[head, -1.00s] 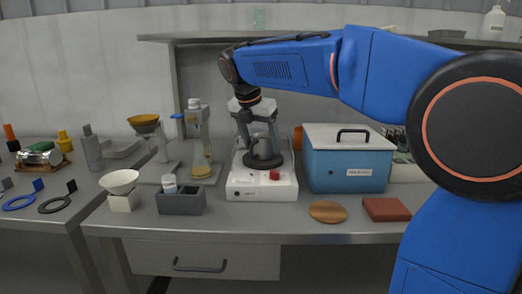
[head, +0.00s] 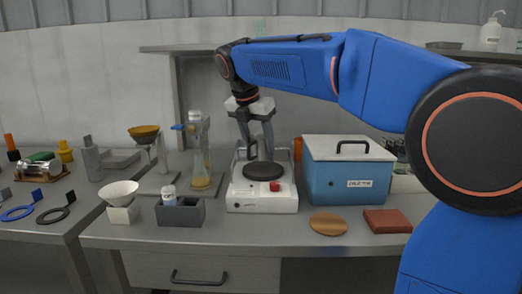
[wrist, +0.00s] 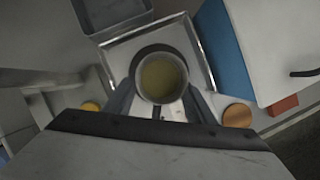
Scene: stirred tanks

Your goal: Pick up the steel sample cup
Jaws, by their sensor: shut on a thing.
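The steel sample cup (wrist: 162,78) is seen from above in the wrist view, round and grey with yellowish liquid inside. My gripper (wrist: 160,103) is shut on it, one finger on each side. In the head view my gripper (head: 257,154) points down from the arm just above and behind the dark round plate of a white hotplate stirrer (head: 262,200). The cup is hard to make out there between the fingers. I cannot tell from the head view how far it is above the surfaces below.
A blue lidded box (head: 345,185) stands close on the right. An orange-brown disc (head: 328,223) and a red block (head: 388,220) lie in front of it. A flask (head: 200,160), a grey holder (head: 180,212) and a white funnel (head: 121,193) stand on the left. A shelf runs above.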

